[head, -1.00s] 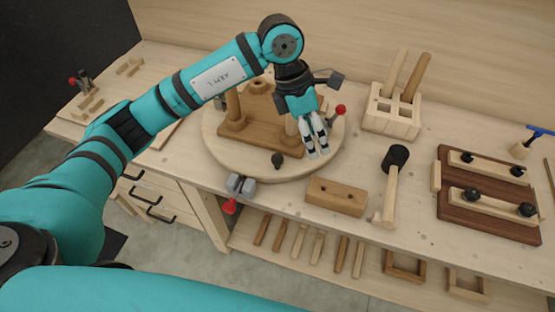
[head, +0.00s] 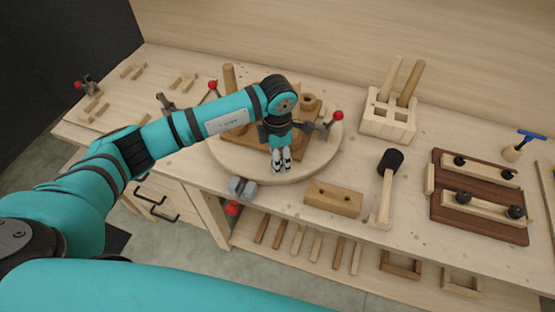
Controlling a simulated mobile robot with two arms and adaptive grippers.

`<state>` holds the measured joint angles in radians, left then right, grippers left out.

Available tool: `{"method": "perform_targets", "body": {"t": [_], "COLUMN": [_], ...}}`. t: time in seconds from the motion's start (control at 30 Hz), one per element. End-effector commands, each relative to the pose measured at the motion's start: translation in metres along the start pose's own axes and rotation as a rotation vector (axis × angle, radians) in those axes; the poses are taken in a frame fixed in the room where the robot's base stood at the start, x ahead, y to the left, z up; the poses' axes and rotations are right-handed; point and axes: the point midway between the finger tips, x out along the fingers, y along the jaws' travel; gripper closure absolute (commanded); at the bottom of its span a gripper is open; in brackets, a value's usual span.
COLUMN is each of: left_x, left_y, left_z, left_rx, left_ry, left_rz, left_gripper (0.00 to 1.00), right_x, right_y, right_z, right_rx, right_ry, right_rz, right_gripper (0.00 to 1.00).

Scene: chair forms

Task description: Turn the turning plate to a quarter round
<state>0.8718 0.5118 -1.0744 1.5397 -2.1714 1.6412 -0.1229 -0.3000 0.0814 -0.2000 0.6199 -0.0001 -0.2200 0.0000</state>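The turning plate (head: 225,163) is a round, pale wooden disc on the bench. A brown wooden board (head: 243,146) with upright posts lies on it. My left arm crosses over the plate and hides much of the board. My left gripper (head: 281,168) points down at the front part of the plate. Its two fingers are close together, and I cannot tell whether they hold anything. The black knob seen earlier at the plate's front is not visible now. My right gripper is not in view.
A grey clamp with a red knob (head: 241,188) sits at the bench edge in front of the plate. A wooden block (head: 333,198), a mallet (head: 389,175) and a tool holder (head: 385,125) stand to the right. A red-tipped clamp (head: 337,116) rises at the plate's right.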

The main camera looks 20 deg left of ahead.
Motion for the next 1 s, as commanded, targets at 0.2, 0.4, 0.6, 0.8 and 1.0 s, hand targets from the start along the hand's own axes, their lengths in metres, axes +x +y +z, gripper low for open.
{"method": "perform_targets", "body": {"t": [0.2, 0.4, 0.6, 0.8, 1.0], "left_x": [0.03, 0.04, 0.04, 0.04, 0.04], "left_y": [-0.001, 0.0, 0.0, 0.0, 0.0], "left_z": [0.0, 0.0, 0.0, 0.0, 0.0], "left_rx": [0.001, 0.001, 0.001, 0.001, 0.001], "left_ry": [0.0, -0.001, -0.001, -0.001, -0.001], "left_rz": [-0.002, 0.0, 0.0, 0.0, 0.0], "left_gripper": [0.46, 0.46, 0.46, 0.69, 0.96], "right_x": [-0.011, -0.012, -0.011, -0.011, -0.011], "right_y": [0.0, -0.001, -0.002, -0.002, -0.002], "right_z": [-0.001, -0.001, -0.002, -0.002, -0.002], "right_rx": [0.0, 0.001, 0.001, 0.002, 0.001], "right_ry": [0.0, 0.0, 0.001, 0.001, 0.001], "right_rz": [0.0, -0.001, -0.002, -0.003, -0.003], "right_gripper": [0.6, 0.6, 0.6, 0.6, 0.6]}}
